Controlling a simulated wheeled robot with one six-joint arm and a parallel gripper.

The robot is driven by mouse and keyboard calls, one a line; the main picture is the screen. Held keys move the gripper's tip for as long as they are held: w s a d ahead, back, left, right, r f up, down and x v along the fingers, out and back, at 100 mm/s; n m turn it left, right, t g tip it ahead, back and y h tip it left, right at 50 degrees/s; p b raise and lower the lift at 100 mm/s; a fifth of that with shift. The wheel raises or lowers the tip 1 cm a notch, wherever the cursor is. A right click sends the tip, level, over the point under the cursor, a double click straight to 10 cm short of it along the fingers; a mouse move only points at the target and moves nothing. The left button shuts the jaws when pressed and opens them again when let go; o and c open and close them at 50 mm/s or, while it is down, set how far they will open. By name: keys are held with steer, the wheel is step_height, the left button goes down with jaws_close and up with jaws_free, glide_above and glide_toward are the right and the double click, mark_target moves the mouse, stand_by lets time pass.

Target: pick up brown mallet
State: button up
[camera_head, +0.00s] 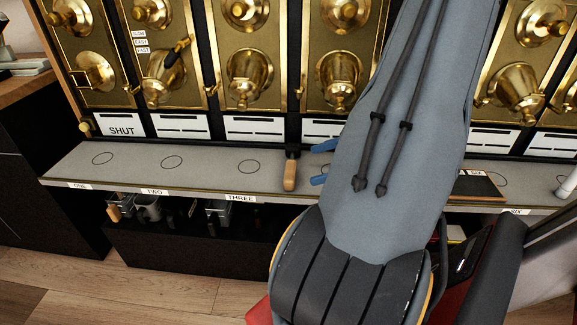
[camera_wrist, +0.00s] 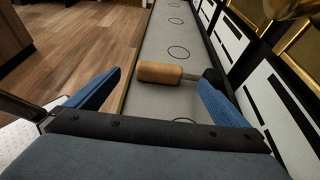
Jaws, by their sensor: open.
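The brown mallet (camera_head: 290,174) lies on the grey shelf in the head view, with its light wooden handle toward the shelf's front edge and its dark end toward the bins. In the wrist view the mallet (camera_wrist: 160,72) lies across the shelf, its handle at the left edge. A short metal shaft runs right to a dark part, partly hidden by my right finger. My gripper (camera_wrist: 162,77) is open and empty, its blue fingers spread to either side in the picture. In the head view my gripper (camera_head: 319,163) is just right of the mallet. No contact is clear.
Brass gravity bins (camera_head: 248,75) stand behind the grey shelf (camera_head: 215,165). Empty marked circles lie left of the mallet. Below is a dark lower shelf (camera_head: 175,245) with scoops and cups. A dark board (camera_head: 482,187) lies right of my arm.

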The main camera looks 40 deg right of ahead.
mark_target(289, 170)
steer(key=x, duration=0.6)
steer(key=shift+f+b, duration=0.2)
steer(key=shift+b, duration=0.2)
steer(key=shift+s+d, duration=0.1)
steer(key=c, duration=1.6)
steer(key=shift+c, duration=0.2)
steer(key=shift+r, duration=0.1)
steer(key=shift+s+a+r, duration=0.15)
steer(key=shift+a+r, duration=0.05)
steer(key=shift+r, duration=0.25)
step_height(289, 170, up, 6)
steer(key=p, duration=0.2)
steer(key=s+a+p, duration=0.5)
steer(key=s+a, duration=0.7)
steer(key=a, duration=0.3)
steer(key=shift+s, duration=0.3)
